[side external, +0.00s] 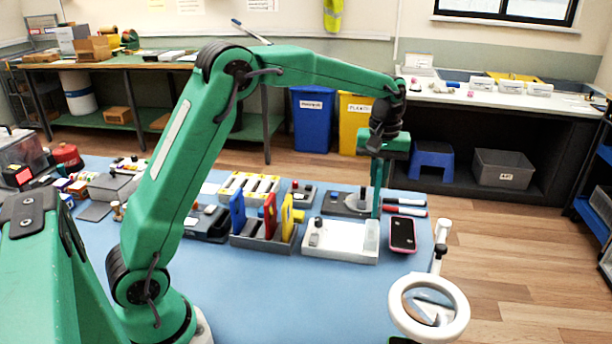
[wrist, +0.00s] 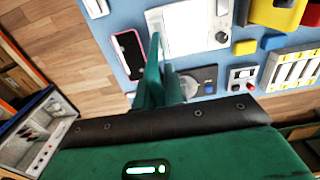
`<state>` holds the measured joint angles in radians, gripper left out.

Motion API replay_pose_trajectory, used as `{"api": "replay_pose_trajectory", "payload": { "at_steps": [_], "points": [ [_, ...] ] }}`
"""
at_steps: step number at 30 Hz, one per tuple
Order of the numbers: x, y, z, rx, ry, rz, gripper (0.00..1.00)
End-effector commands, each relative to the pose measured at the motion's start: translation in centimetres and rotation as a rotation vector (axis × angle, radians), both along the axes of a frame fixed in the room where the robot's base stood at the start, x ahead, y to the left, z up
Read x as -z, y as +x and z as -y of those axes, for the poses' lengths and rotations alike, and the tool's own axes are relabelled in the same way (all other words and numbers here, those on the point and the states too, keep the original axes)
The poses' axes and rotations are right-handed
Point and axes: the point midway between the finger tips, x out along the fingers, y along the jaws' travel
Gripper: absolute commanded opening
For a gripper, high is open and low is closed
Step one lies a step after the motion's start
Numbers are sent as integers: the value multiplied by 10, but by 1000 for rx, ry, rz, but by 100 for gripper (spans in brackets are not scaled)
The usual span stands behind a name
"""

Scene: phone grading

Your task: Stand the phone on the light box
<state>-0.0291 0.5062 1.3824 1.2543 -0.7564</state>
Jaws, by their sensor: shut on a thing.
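The white light box (side external: 340,254) lies on the blue mat, and its pale top also shows in the wrist view (wrist: 190,30). My gripper (side external: 376,214) points down at its back right end. It is shut on a thin, pale grey-green slab (side external: 371,236) that looks like the phone. The slab is upright at the right end of the light box; whether its lower edge touches the box I cannot tell. In the wrist view my gripper's fingers (wrist: 155,65) hide part of the slab (wrist: 158,20).
A pink-edged phone (side external: 402,234) lies flat right of the light box. A rack (side external: 262,243) with blue, red and yellow phones stands left. A white ring magnifier (side external: 400,310) stands at the front right.

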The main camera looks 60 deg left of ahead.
Motion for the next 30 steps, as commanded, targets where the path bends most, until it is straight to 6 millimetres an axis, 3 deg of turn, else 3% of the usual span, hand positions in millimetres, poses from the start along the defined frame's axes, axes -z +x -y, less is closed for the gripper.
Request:
{"api": "replay_pose_trajectory", "payload": {
  "at_steps": [14, 30],
  "points": [
    [10, 0, 0, 0, 0, 1, 0],
    [37, 0, 0, 0, 0, 1, 0]
  ]
}}
